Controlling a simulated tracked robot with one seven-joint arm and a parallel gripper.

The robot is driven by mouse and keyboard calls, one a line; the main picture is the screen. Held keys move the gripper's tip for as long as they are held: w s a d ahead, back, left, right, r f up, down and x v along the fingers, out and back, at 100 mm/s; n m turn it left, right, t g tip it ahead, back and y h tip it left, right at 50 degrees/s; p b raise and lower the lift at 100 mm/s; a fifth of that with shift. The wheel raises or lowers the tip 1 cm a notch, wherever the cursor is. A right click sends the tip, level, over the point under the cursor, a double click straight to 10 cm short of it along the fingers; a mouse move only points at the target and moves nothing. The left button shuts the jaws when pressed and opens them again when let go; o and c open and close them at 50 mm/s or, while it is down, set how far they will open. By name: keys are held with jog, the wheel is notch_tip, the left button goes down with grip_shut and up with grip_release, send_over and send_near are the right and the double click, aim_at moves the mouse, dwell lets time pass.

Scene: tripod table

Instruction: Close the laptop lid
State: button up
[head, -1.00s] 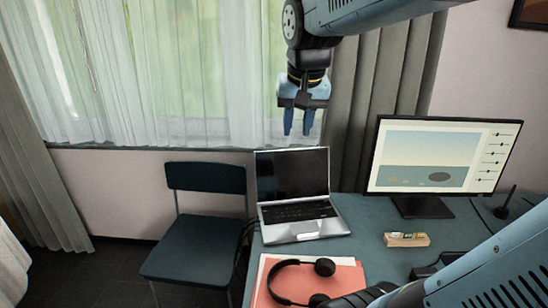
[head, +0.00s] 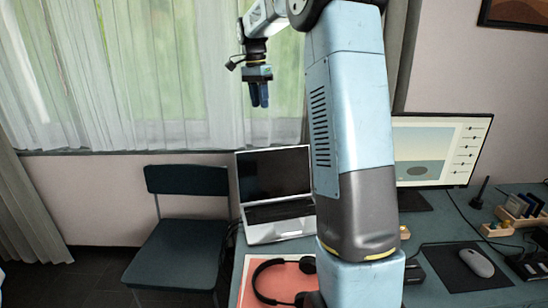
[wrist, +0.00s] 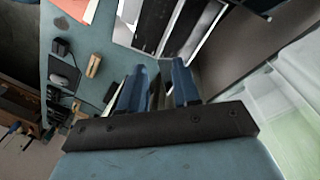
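The silver laptop (head: 282,230) stands open on the left part of the desk. Its dark-screened lid (head: 275,173) is upright, leaning slightly back, and faces my camera. My arm covers part of its right edge in the head view. My gripper (head: 259,96) hangs in the air above and beyond the laptop, in front of the curtained window, with fingers pointing down. In the wrist view the two blue fingers of my gripper (wrist: 159,82) are apart with nothing between them. The laptop (wrist: 151,24) also shows there, past the fingertips at the top.
The teal desk (head: 440,225) holds a red folder (head: 248,290), a headset (head: 262,292), a monitor (head: 455,150) and a mouse (head: 477,262). A chair (head: 180,250) stands left of the desk. The air around my gripper is clear.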

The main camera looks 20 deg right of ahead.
jog(key=w+d+f+m+g, duration=0.1)
jog(key=w+d+f+m, duration=0.3)
jog(key=w, duration=0.3)
jog(key=m+g+y, duration=0.1)
jog(key=m+g, duration=0.1)
jog(key=m, duration=0.1)
send_near(275, 155)
jog(key=x, duration=1)
jog(key=shift+w+d+f, duration=0.2)
jog(key=shift+f, duration=0.05)
jog(key=shift+c, duration=0.2)
grip_shut()
